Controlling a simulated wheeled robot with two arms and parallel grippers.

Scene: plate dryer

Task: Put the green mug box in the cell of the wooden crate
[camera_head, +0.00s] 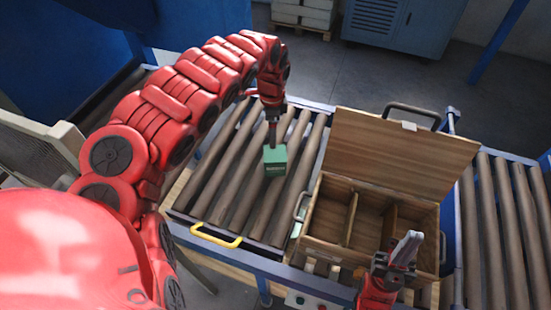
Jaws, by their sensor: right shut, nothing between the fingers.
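The green mug box (275,161) is over the roller conveyor, left of the crate. My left gripper (272,138) points down at the top of the box and seems to touch it. Its fingertips are too small to tell whether they are closed on the box, and I cannot tell whether the box rests on the rollers. The wooden crate (352,184) stands open to the right, its lid raised at the back. Dividers split it into cells that look empty. My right gripper (407,247) is shut and empty, in front of the crate's right cell, hiding part of it.
The rollers (232,172) around the box are clear. A yellow handle (216,236) is at the conveyor's front left. The raised lid (398,150) and metal side handles (301,206) stick out from the crate. More rollers (508,230) lie to the right.

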